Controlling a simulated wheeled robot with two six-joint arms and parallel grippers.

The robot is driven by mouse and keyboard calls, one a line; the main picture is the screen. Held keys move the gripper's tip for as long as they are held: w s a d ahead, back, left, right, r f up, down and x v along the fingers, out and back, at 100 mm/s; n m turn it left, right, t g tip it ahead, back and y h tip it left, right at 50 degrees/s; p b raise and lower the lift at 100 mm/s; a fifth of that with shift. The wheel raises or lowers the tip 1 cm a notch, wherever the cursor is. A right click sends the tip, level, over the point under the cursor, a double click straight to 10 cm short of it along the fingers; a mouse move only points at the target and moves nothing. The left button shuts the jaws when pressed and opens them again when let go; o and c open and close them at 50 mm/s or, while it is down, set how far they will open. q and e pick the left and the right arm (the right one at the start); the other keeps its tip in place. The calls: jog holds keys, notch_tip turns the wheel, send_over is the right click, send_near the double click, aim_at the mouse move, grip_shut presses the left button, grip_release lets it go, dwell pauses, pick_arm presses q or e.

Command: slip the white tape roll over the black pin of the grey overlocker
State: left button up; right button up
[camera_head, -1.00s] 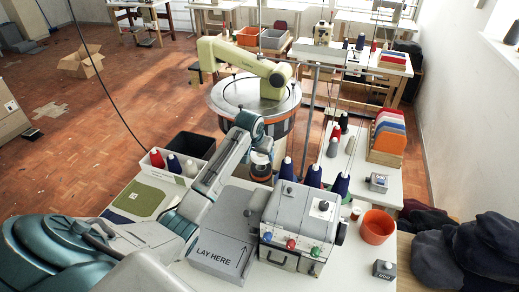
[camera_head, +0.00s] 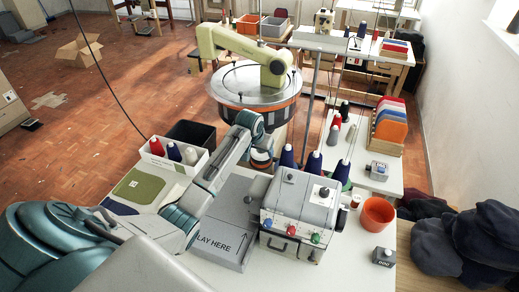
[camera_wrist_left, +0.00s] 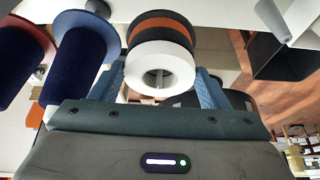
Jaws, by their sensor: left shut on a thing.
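My left gripper (camera_wrist_left: 162,85) is shut on the white tape roll (camera_wrist_left: 177,58), whose open hole faces the wrist camera. Black and orange bands (camera_wrist_left: 160,26) lie directly behind the roll; I cannot tell whether they belong to it. I cannot tell which is the black pin. My right gripper is out of view.
Several dark blue thread cones (camera_head: 313,164) stand close behind the overlocker. A grey block marked LAY HERE (camera_head: 222,249) adjoins its left. An orange cup (camera_head: 377,215) and a small grey box (camera_head: 383,258) stand to its right. A white bin with cones (camera_head: 176,171) stands at left.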

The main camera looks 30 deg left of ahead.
pick_arm(q)
jog(key=o, duration=1)
jog(key=shift+r, duration=0.1)
jog(key=shift+b+v, duration=1.8)
jog(key=shift+v, duration=3.55)
